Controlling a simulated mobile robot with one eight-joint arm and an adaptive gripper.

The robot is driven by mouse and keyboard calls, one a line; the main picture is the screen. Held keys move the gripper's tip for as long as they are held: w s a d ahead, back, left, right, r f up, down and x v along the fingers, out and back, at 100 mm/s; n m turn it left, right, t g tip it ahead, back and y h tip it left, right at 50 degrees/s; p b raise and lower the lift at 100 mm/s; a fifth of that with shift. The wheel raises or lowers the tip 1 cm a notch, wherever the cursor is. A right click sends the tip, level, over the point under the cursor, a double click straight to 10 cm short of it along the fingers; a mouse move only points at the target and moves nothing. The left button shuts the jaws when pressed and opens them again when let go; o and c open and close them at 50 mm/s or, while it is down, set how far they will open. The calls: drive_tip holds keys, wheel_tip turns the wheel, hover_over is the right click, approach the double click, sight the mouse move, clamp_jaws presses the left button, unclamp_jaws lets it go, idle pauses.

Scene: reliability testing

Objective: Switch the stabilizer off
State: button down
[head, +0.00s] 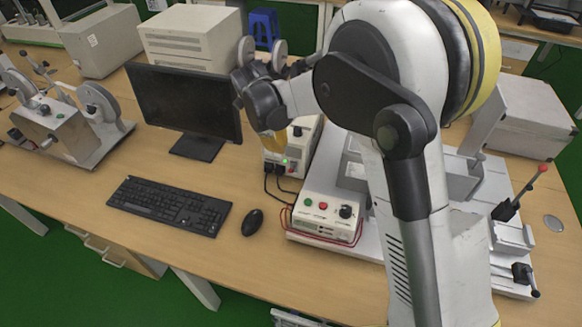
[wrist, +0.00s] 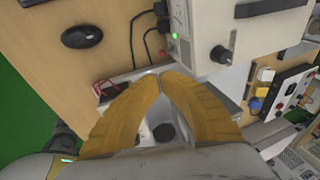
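A white box with a green light (head: 283,164) stands on the table behind my gripper in the head view, with black cables plugged into its front. I take it as the stabilizer, though no label is readable. In the wrist view the box (wrist: 200,25) shows the lit green light and a black knob (wrist: 220,54) on its face. My gripper (head: 273,146) has yellow fingers and hides part of the box in the head view. In the wrist view the fingertips (wrist: 162,74) come together with nothing visible between them, just beside the box's lower corner. Contact cannot be told.
A second white box (head: 327,216) with red and green buttons and a knob stands in front, with red cables beside it. A monitor (head: 185,103), keyboard (head: 170,205) and mouse (head: 253,222) are to the left. A white fixture (head: 515,232) is at right.

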drive_tip(key=shift+f, duration=0.1)
drive_tip(key=b, duration=0.5)
approach(292, 169)
drive_tip(key=s+x, duration=0.1)
drive_tip(key=x, duration=0.7)
drive_tip(key=shift+s, duration=0.2)
drive_tip(key=shift+a+f, duration=0.15)
drive_tip(key=shift+f, duration=0.1)
drive_tip(key=shift+s+t, duration=0.15)
drive_tip(key=shift+t, duration=0.15)
